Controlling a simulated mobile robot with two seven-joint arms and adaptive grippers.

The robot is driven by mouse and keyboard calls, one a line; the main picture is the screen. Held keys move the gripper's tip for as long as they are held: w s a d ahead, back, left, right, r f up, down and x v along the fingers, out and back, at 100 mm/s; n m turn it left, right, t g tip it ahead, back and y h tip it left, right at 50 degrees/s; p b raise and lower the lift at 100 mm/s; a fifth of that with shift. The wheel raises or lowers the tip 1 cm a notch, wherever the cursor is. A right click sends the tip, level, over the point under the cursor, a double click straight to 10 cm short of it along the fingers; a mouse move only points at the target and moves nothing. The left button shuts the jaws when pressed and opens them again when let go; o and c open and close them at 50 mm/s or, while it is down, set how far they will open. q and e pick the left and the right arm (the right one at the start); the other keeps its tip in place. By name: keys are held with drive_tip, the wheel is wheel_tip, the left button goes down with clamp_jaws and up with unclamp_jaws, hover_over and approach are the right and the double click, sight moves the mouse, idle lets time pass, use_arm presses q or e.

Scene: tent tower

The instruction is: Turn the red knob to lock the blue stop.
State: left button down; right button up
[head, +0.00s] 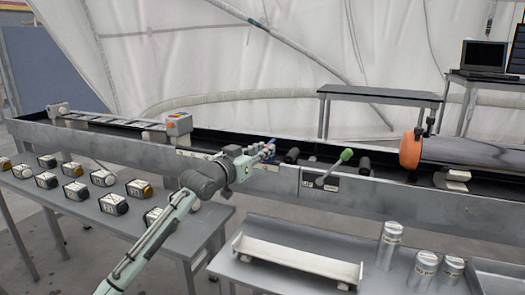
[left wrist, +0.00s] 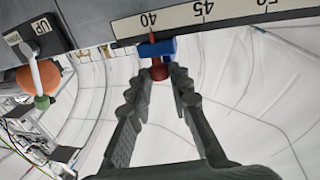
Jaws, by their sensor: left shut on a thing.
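The blue stop (left wrist: 157,48) sits against a white scale with black numbers, close to the 40 mark, in the left wrist view. A thin red mark shows above it at the scale. The red knob (left wrist: 158,71) hangs from the blue stop, between the fingertips of my left gripper (left wrist: 161,78). The gripper is shut on the red knob. In the head view my left gripper (head: 256,157) reaches the front edge of the long grey trough, where it hides most of the stop and the knob. My right gripper is in neither view.
A green-tipped lever (head: 345,156) stands on the trough front, right of my gripper. An orange-ended roller (head: 412,148) lies further right. Several labelled blocks cover the left table (head: 89,221). A white tray (head: 297,260) and several metal cans (head: 388,243) stand front right.

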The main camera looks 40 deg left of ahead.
use_arm(q)
drive_tip(key=c, duration=1.4)
unclamp_jaws()
drive_tip(key=s, duration=1.2)
drive_tip(key=shift+d, duration=0.15)
